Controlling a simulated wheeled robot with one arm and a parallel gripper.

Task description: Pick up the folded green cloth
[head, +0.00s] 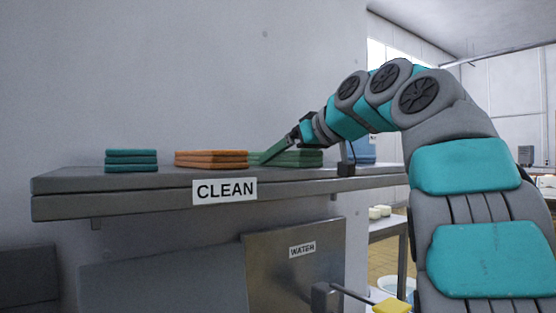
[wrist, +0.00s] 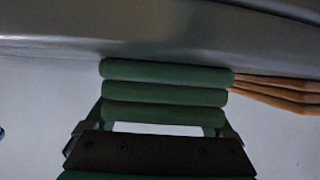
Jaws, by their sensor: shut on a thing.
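The folded green cloth (head: 306,158) lies in layers on the grey shelf, to the right of the orange cloths in the head view. My gripper (head: 276,151) reaches down to it from the right and is shut on it. In the wrist view, which looks upside down, the green cloth (wrist: 165,95) shows as stacked rolls between the fingers of my gripper (wrist: 163,115). The cloth appears to be at shelf level; I see no clear gap below it. The fingertips are partly hidden by the cloth.
The shelf (head: 130,183) carries a CLEAN sign (head: 224,191). Folded orange cloths (head: 211,159) sit close beside the green cloth, and folded teal cloths (head: 131,161) farther left. A blue object (head: 363,150) stands right of the gripper. The wall is close behind; space above the shelf is free.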

